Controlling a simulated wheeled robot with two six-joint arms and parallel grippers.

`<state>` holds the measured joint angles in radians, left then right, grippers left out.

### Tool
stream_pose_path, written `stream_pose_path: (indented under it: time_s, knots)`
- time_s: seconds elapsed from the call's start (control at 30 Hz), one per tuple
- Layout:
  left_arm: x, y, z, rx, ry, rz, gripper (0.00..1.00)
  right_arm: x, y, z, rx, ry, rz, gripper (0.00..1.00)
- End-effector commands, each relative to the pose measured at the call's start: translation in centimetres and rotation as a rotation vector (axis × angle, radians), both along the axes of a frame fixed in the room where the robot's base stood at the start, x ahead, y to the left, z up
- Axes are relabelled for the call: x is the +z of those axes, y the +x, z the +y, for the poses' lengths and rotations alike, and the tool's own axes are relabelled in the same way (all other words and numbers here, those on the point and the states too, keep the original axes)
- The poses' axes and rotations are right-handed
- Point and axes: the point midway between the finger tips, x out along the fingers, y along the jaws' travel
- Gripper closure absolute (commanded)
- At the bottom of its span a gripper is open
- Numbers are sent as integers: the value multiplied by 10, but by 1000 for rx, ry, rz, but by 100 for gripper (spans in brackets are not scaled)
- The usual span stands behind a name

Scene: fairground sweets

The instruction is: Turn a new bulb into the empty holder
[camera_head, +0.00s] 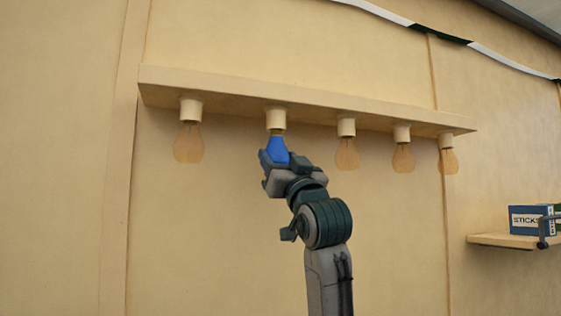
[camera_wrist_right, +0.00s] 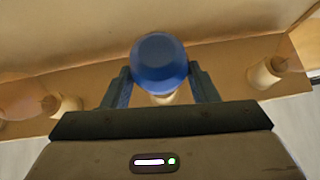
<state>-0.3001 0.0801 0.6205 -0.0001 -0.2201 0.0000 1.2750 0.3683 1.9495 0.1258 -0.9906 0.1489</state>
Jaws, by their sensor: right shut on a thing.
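A blue bulb (camera_head: 277,150) is held upright in my right gripper (camera_head: 276,160), directly under the second holder from the left (camera_head: 276,118) on the wall rail. The bulb's top meets or nearly meets that holder; I cannot tell how far it is in. In the right wrist view the blue bulb (camera_wrist_right: 159,61) sits between the two fingers (camera_wrist_right: 160,88), and its round end hides most of the pale holder (camera_wrist_right: 164,98) behind it. The right gripper is shut on the bulb. My left gripper is not in view.
Amber bulbs hang in the other holders, one to the left (camera_head: 188,142) and several to the right, the nearest close by (camera_head: 347,154). The wooden rail (camera_head: 215,90) runs above. A shelf (camera_head: 500,241) with a blue STICKS box (camera_head: 527,218) stands at lower right.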

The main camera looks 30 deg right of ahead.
Motion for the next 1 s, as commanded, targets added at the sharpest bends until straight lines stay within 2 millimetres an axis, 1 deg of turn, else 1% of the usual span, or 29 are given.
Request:
stream_pose_path:
  time_s: [0.37, 1.0]
  knots:
    - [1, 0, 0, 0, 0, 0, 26, 1, 0, 0, 0, 0, 0, 59]
    - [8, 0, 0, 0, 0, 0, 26, 11, 0, 0, 0, 0, 0, 59]
